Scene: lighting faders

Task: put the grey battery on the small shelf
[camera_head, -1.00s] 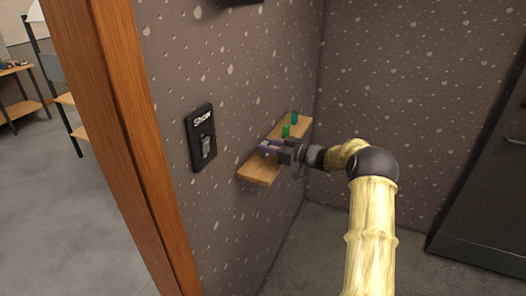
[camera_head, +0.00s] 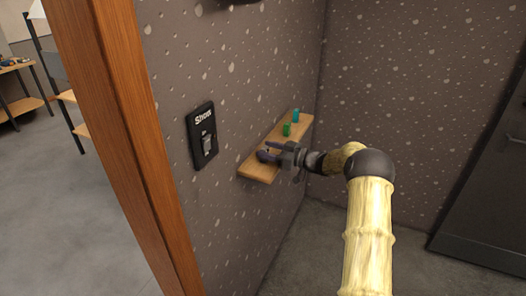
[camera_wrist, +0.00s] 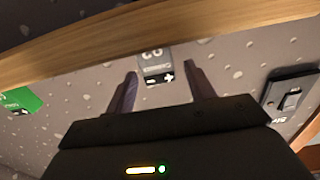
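The grey battery (camera_wrist: 157,66), with a white plus mark and upside-down lettering, shows between my fingers in the wrist view. It appears to stand on the small shelf, close to the wall. The small wooden shelf (camera_head: 257,171) is fixed to the speckled wall; its edge also crosses the top of the wrist view (camera_wrist: 60,60). My gripper (camera_head: 264,150) is over the near part of the shelf. In the wrist view my gripper (camera_wrist: 160,72) has its fingers apart, with gaps on both sides of the battery. The battery cannot be made out clearly in the head view.
A green block (camera_head: 287,129) and a teal one (camera_head: 295,115) stand farther along the shelf. A black switch panel (camera_head: 202,135) is on the wall left of the shelf. A wooden door frame (camera_head: 115,130) stands at the left. A dark door (camera_head: 485,190) is at the right.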

